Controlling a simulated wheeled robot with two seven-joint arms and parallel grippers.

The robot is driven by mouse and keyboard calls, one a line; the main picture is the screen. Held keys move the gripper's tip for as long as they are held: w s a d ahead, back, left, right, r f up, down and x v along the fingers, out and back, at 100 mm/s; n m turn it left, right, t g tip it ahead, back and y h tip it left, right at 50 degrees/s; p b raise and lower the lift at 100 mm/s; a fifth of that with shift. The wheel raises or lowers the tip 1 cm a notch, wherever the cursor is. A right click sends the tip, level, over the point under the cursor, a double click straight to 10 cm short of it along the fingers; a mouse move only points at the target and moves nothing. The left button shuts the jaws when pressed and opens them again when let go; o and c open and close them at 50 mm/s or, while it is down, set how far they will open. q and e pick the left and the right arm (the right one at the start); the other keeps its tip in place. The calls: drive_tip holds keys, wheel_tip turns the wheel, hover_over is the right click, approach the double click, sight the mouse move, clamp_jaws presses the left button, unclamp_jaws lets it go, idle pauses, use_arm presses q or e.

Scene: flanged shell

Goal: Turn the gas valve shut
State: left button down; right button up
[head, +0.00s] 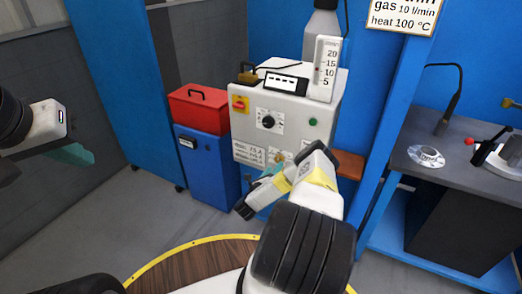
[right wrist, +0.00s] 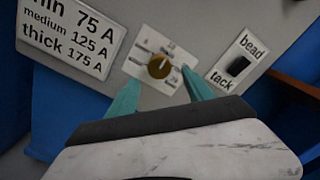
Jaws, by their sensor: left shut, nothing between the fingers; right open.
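The welding machine (head: 246,130) is a pale box with a black dial and labels on its front. A flow gauge (head: 327,68) marked 5 to 20 stands at its top right, before a grey bottle (head: 320,35). A brass knob (right wrist: 159,66) on a small white scale plate shows in the right wrist view; I cannot tell whether it is the gas valve. My right gripper (right wrist: 160,75) is open, its teal fingertips on either side of this knob; contact is not clear. My left gripper (head: 75,154) is shut and empty at the far left.
A red box (head: 199,107) sits on a blue cabinet (head: 203,160) left of the machine. A grey bench (head: 440,165) with a disc stands at the right. A bead/tack switch (right wrist: 238,66) is right of the knob. A sign (head: 403,14) reads gas 10 l/min.

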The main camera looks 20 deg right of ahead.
sight(279, 159)
drive_tip(key=x, duration=0.5)
clamp_jaws()
